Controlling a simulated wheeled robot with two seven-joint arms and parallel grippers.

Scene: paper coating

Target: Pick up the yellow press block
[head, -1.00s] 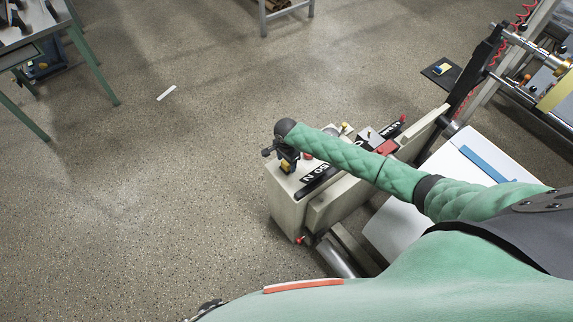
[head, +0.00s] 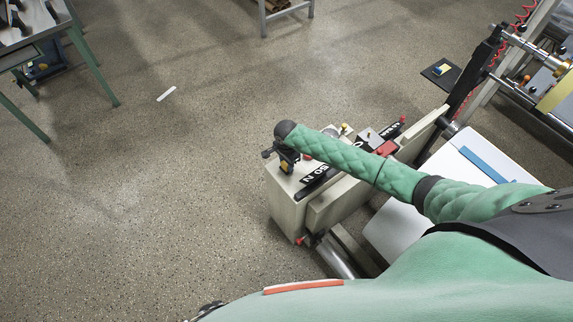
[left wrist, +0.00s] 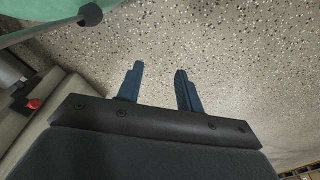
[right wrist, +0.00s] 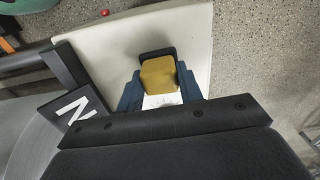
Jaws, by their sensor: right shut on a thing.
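The yellow press block (right wrist: 158,74) is between the blue fingers of my right gripper (right wrist: 160,88) in the right wrist view, with a dark piece along its far edge. The fingers are shut on its sides. In the head view my right gripper (head: 287,160) is over the pale top of the machine's end box, and a small bit of the yellow block (head: 284,167) shows below it. I cannot tell whether the block touches that top. My left gripper (left wrist: 160,85) is open and empty above the floor in the left wrist view; I do not make it out in the head view.
The pale machine (head: 288,203) carries a black "50 N" label (head: 318,179) beside my right gripper. A white sheet with a blue strip (head: 484,163) lies to the right. A black pad (head: 432,76) holds a small yellow and blue thing.

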